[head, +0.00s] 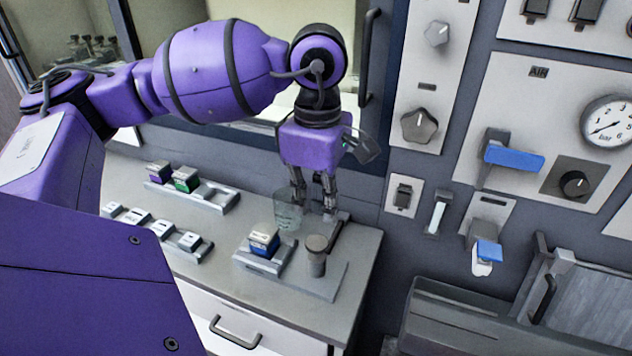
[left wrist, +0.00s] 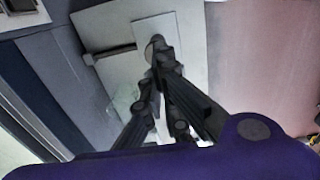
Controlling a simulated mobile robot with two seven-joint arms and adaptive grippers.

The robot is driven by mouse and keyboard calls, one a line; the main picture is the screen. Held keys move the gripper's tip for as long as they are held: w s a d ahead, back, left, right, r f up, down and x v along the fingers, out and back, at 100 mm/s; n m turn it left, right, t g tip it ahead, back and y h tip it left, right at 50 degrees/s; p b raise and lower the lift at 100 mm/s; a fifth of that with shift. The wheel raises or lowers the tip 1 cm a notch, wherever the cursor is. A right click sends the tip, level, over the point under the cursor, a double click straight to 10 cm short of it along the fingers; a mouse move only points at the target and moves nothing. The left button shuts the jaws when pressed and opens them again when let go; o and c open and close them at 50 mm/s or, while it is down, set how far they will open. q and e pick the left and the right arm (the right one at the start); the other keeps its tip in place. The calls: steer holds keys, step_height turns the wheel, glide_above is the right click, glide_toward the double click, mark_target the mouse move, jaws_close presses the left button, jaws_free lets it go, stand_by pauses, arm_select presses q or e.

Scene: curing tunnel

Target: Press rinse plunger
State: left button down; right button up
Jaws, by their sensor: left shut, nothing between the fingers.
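The plunger, as I take it, is a short grey cylinder with a round brown-grey cap (head: 316,243). It stands upright on a flat grey base plate (head: 325,280) near the counter's right end. My left gripper (head: 315,205) points down behind and above the cap in the head view, its fingers empty and shut. In the left wrist view the dark fingers (left wrist: 160,55) reach up over a pale plate. A small round top (left wrist: 151,48) shows beside the fingertips, partly hidden by them. Whether the fingers touch it, I cannot tell. My right gripper is out of view.
A clear beaker (head: 287,213) stands close left of the fingers. A blue-and-white block (head: 264,240) sits in a holder left of the plunger. A rack (head: 205,194) with purple and green blocks is farther left. The wall panel has blue levers (head: 514,157) and a gauge (head: 609,123).

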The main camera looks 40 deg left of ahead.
mark_target(317, 243)
arm_select(q)
step_height(317, 243, down, 7)
steer(key=shift+r+p, duration=0.1)
steer(key=shift+p, duration=0.25)
